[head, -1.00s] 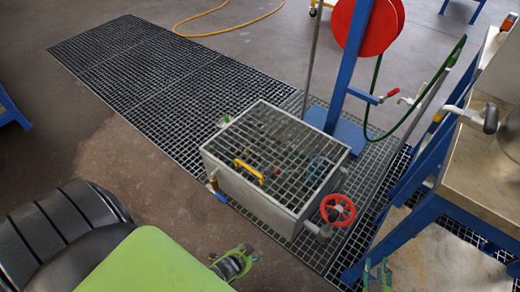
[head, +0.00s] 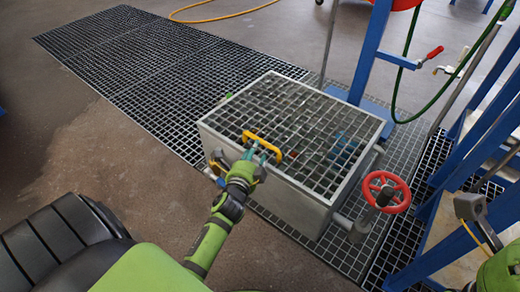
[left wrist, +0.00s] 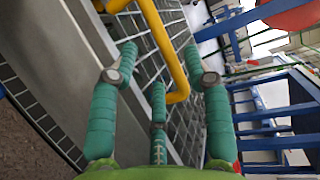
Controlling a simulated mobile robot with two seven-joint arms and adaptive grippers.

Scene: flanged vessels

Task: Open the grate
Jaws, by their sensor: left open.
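The grate (head: 300,110) is a grey mesh lid lying flat on top of a grey metal box (head: 270,185). A yellow handle (head: 262,143) stands at its near left edge. My left gripper (head: 258,153) is at this handle, coming from the near side. In the left wrist view its teal fingers (left wrist: 163,70) are spread open. The yellow handle (left wrist: 172,50) runs between them, and its bent end is close to the single middle finger. I cannot tell whether any finger touches it. The grate looks closed. My right gripper's fingers do not show.
A red handwheel (head: 386,192) sticks out at the box's right side. A blue post (head: 372,50) with a green hose stands behind. A blue frame (head: 480,140) stands at the right. Floor grating (head: 130,75) extends clear to the back left.

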